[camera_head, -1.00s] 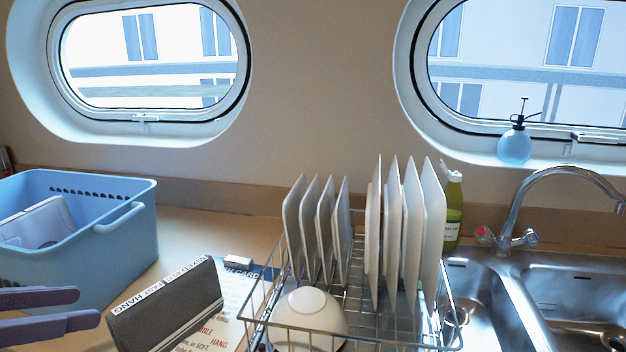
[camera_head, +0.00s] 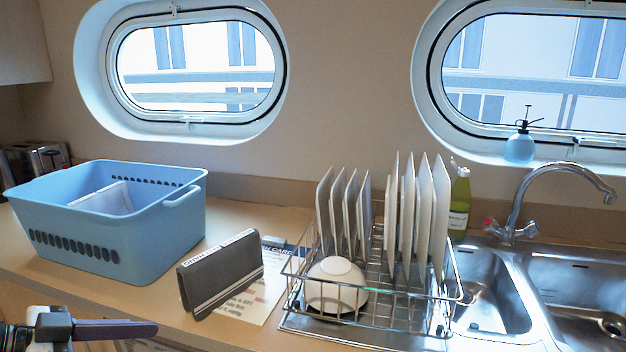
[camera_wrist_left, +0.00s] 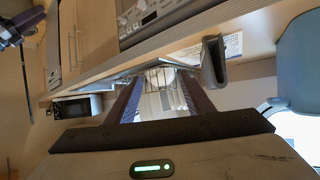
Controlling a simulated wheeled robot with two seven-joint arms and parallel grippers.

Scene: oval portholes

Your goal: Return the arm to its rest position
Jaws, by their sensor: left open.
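My left gripper (camera_head: 105,329) is at the bottom left corner of the head view, in front of the counter and to the lower left of the grey block. Its fingers stand apart in the left wrist view (camera_wrist_left: 160,88), with nothing between them. The right gripper does not show in the head view. A dark part (camera_wrist_left: 18,27) at the upper left of the left wrist view may belong to my right arm, but its jaws cannot be made out.
A sink (camera_head: 490,300) is right.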

